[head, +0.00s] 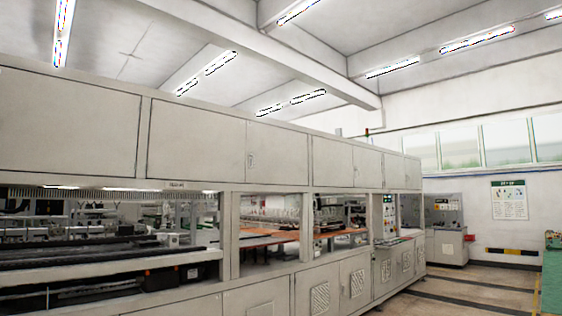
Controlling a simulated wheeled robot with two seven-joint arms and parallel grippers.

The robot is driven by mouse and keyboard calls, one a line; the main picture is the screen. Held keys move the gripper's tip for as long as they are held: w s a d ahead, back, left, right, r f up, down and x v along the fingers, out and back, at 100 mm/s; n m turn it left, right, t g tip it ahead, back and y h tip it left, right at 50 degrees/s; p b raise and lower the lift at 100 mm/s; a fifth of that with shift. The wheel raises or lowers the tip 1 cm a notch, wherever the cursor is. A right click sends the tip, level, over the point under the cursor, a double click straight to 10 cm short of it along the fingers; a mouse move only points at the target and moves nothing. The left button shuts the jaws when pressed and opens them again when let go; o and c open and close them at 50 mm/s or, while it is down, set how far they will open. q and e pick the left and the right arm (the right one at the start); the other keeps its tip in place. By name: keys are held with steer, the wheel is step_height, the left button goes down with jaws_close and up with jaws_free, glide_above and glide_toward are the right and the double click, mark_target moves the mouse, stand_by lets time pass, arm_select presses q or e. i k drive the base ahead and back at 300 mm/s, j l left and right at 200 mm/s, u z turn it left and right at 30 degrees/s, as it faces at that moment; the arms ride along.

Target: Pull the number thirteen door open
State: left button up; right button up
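A long pale grey machine cabinet runs from the left edge toward the middle right. Its upper doors include a wide one at far left (66,115), a middle one (197,138) and a narrower one (277,155) with a small dark latch. Lower doors include a vented one (319,294) and one beside it (354,282). All the doors I can make out look shut. I cannot read a number thirteen on any door; a small label (177,184) under the upper doors is too small to read. Neither of my grippers is in view.
Open bays between the door rows show dark rails (100,262) and an orange surface (262,239). A control cabinet (447,228) stands at the back right. A wall poster (509,200) hangs beyond it. The floor (470,295) at right is clear, with a green surface (552,285) at its edge.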

mark_target(281, 155)
steer(key=i+u, duration=0.1)
steer(key=i, duration=0.85)
